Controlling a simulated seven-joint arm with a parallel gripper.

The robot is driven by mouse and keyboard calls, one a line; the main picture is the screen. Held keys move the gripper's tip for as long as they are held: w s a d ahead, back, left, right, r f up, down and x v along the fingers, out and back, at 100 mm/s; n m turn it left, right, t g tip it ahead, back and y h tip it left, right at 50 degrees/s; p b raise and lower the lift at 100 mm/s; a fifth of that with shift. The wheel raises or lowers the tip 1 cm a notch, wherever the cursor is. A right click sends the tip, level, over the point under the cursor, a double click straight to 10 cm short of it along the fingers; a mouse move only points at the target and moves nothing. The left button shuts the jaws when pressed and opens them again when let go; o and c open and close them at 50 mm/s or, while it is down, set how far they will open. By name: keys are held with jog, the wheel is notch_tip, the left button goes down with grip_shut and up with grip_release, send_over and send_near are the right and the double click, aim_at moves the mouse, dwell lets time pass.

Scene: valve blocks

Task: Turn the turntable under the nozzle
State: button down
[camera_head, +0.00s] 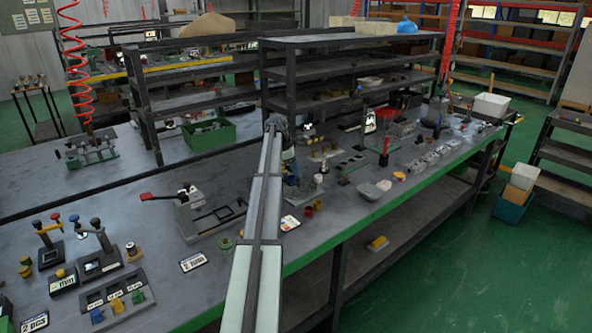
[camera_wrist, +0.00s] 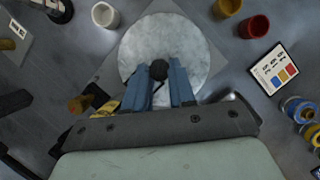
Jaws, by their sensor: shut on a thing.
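The turntable (camera_wrist: 190,38) is a round, pale, mottled disc on a square grey base in the wrist view. A small dark round knob (camera_wrist: 160,70) stands at the near part of the disc. My gripper (camera_wrist: 160,80) has its two blue fingers on either side of this knob and is shut on it. The lower part of the disc is hidden behind the fingers. In the head view my arm crosses the bench and hides most of the turntable area. I cannot make out the nozzle for certain in either view.
In the wrist view a white cup (camera_wrist: 105,14) is left of the disc, and yellow (camera_wrist: 228,8) and red (camera_wrist: 254,27) cups are to its right. A printed card (camera_wrist: 275,68) lies further right. Black shelves (camera_head: 350,62) stand behind my arm in the head view.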

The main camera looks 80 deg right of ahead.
jog(key=c, duration=0.9)
grip_release()
jog(key=shift+c, duration=0.2)
jog(key=v, duration=1.3)
jog(key=shift+w+r, duration=0.2)
jog(key=shift+r, duration=0.2)
